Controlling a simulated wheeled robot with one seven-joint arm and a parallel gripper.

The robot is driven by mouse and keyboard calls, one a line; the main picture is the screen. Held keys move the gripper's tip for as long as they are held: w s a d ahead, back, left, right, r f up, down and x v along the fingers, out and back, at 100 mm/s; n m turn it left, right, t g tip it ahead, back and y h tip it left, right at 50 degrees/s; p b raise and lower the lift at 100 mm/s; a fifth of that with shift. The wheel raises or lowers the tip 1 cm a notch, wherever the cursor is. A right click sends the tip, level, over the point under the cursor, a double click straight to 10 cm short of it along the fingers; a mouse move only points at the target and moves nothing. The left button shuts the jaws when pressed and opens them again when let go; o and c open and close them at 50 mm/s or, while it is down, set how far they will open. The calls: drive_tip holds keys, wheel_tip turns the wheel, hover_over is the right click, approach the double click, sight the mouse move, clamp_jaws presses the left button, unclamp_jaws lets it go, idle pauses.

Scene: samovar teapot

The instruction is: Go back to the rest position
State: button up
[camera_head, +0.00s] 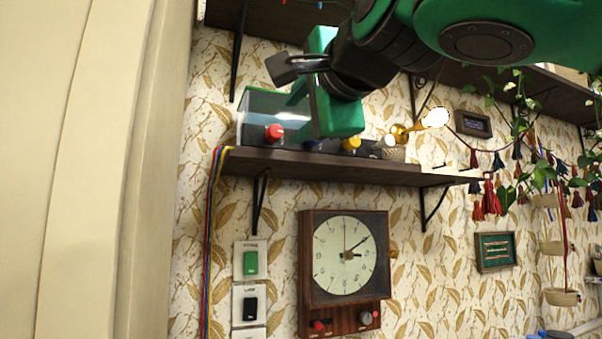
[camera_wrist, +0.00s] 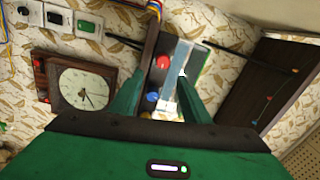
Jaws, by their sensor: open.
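My gripper (camera_wrist: 163,82) is open, with its two green fingers apart and nothing between them. The device's red knob (camera_head: 274,132) and yellow knob (camera_head: 351,143) show in the head view. In the wrist view the device (camera_wrist: 190,62) lies beyond the fingers, with its red knob (camera_wrist: 163,62) and blue knob (camera_wrist: 152,97). I cannot tell the exact gap between fingers and device.
A wooden clock (camera_head: 345,255) hangs below the shelf, right of a green switch (camera_head: 250,262) and a black switch (camera_head: 250,308). Another shelf (camera_head: 280,14) runs above. Plants and tassels (camera_head: 487,200) hang at right.

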drive_tip(key=w+d+f+n+g+h, duration=0.1)
drive_tip(key=w+d+f+h, duration=0.2)
drive_tip(key=w+d+f, duration=0.5)
drive_tip(key=w+d+f+n+g+h, duration=0.1)
drive_tip(key=d+f+g+h, duration=0.2)
drive_tip(key=d+f, duration=0.85)
drive_tip(key=d+f+n+g+h, duration=0.1)
drive_tip(key=d+f+g+h, duration=0.15)
drive_tip(key=d+f, duration=0.9)
drive_tip(key=s+d+f+n+g, duration=0.1)
drive_tip(key=s+d+f+g, duration=0.35)
drive_tip(key=f, duration=0.65)
drive_tip(key=s+d+f+n+g, duration=0.1)
drive_tip(key=s+d+f+g, duration=0.1)
drive_tip(key=s+d+f, duration=0.7)
drive_tip(key=s+a+f+g+y, duration=0.1)
drive_tip(key=s+f+g, duration=0.3)
drive_tip(key=s+f, duration=0.9)
drive_tip(key=shift+s+a+n+y, duration=0.3)
drive_tip(key=shift+s+a+y, duration=0.1)
drive_tip(key=shift+s, duration=0.5)
